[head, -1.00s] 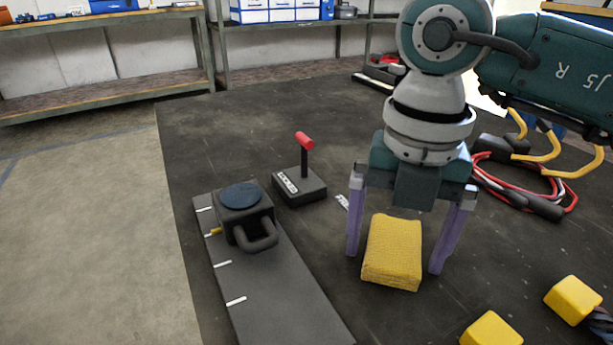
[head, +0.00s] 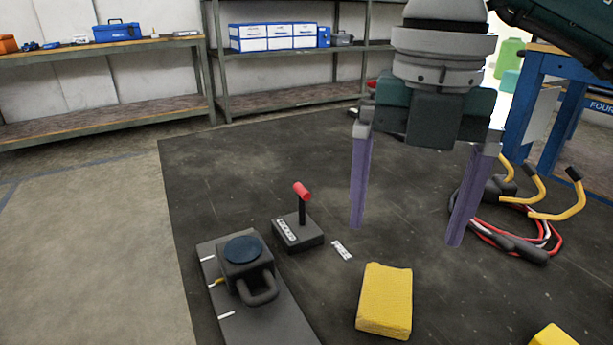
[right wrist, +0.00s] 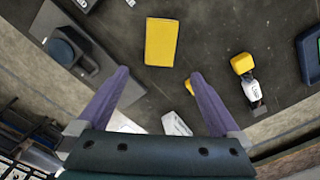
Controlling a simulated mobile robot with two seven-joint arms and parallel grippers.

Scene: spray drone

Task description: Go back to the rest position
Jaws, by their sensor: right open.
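My right gripper (head: 404,236) is open and empty, its two purple fingers pointing down above the dark work surface (head: 240,165). A yellow block (head: 385,300) lies on that surface, lower than the fingertips and nearer the camera in the head view. In the right wrist view the open right gripper (right wrist: 160,75) shows at the bottom, with the yellow block (right wrist: 161,42) beyond the fingertips and apart from them. My left gripper does not show.
A black lever box with a red handle (head: 302,191) and a round-topped black device on a dark strip (head: 242,250) stand at left. Shelves (head: 110,125) line the back. The surface's middle back is clear.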

